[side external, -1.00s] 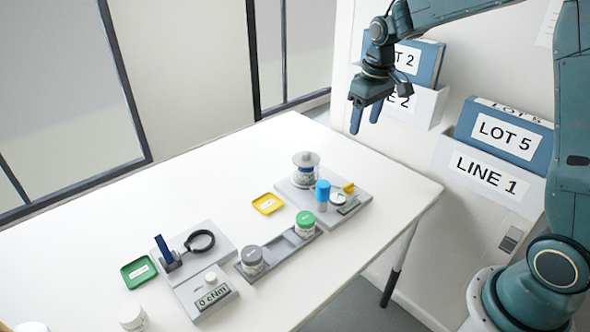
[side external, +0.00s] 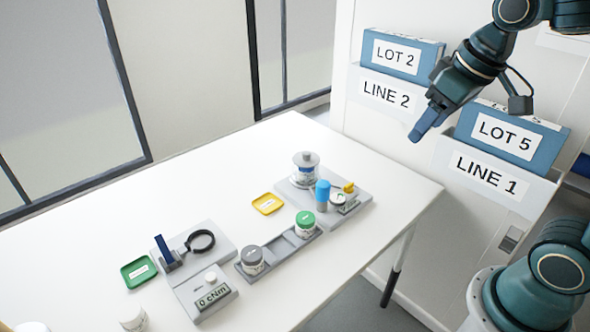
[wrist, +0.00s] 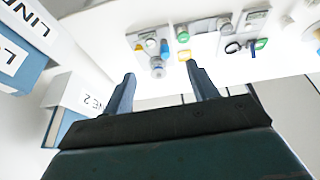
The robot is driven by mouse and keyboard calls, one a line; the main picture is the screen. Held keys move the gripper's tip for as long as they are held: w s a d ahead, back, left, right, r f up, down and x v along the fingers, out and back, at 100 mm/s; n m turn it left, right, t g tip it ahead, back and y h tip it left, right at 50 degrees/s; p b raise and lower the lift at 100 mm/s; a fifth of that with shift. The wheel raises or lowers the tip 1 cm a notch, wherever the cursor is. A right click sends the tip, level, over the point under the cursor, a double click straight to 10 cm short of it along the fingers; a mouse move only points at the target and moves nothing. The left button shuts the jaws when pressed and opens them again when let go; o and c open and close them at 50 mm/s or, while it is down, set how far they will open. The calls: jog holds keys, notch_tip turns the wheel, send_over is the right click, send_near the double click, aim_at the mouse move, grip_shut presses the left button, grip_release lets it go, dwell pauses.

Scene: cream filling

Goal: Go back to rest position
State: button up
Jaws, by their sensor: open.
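My gripper (side external: 428,124) is raised in the air at the upper right of the side external view, in front of the wall holders and off the table's right edge. In the wrist view my gripper (wrist: 160,88) shows two blue fingers spread apart with nothing between them. The white table (side external: 120,235) carries the work items, all apart from my gripper. A filling station (side external: 350,208) holds a clear jar with a metal lid (side external: 305,168) and a blue-capped cylinder (side external: 322,191). A jar with a green lid (side external: 305,222) and a grey-lidded jar (side external: 252,258) stand in a grey rack.
A blue LOT 5 binder (side external: 510,142) sits in the LINE 1 holder (side external: 480,185), close to my gripper. A LOT 2 binder (side external: 395,55) sits in the LINE 2 holder (side external: 385,98). A yellow tray (side external: 267,204), a green tray (side external: 138,271) and a torque device (side external: 212,298) lie on the table.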

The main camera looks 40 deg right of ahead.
jog(key=s+a+f+t, duration=0.1)
jog(key=s, duration=0.7)
jog(key=shift+a+f, duration=0.25)
jog(key=shift+a, duration=0.1)
jog(key=shift+w, duration=0.1)
jog(key=shift+c, duration=0.5)
